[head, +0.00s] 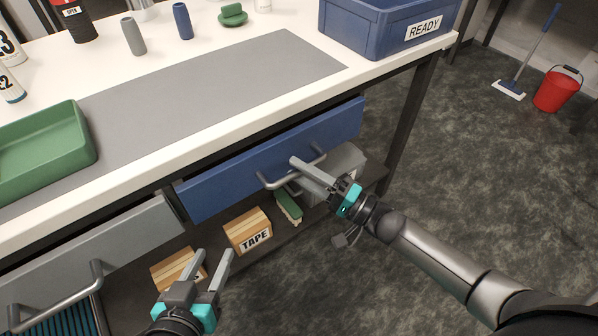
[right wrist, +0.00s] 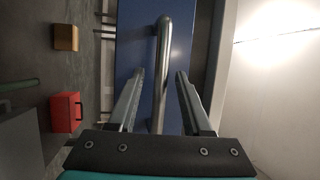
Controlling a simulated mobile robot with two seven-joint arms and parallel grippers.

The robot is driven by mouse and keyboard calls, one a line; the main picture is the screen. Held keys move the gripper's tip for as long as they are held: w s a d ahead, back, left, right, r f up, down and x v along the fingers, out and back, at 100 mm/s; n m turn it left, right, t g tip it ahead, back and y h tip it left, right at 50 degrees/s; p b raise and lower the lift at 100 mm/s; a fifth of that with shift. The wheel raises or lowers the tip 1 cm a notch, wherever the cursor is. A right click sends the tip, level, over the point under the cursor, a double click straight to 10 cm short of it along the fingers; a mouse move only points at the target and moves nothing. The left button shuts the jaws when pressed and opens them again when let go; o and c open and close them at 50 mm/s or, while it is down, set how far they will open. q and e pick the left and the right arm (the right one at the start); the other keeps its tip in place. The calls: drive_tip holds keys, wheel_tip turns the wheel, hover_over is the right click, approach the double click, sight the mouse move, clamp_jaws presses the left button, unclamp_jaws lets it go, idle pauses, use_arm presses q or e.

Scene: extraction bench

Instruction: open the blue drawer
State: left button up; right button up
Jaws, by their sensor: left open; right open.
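The blue drawer (head: 235,175) sits under the bench top, its front looking flush beneath the bench edge. Its metal bar handle (head: 272,184) runs along the front. My right gripper (head: 308,170) is at the handle with open jaws. In the right wrist view, the handle (right wrist: 162,60) passes between the two open fingers (right wrist: 160,78), with gaps on both sides, in front of the blue drawer face (right wrist: 130,45). My right fingers hide part of the handle in the head view. My left gripper (head: 213,256) is open and empty, low in front of the shelf.
A grey drawer (head: 130,235) with its own handle is left of the blue one. Below are a TAPE box (head: 248,232), a green brush (head: 288,207) and a grey container (head: 345,160). A green tray (head: 85,150) and blue READY bin (head: 350,30) stand on the bench.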

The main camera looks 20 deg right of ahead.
drive_tip(key=shift+w+a, duration=0.2)
drive_tip(key=shift+r, duration=0.1)
clamp_jaws()
idle(0.4)
idle(1.0)
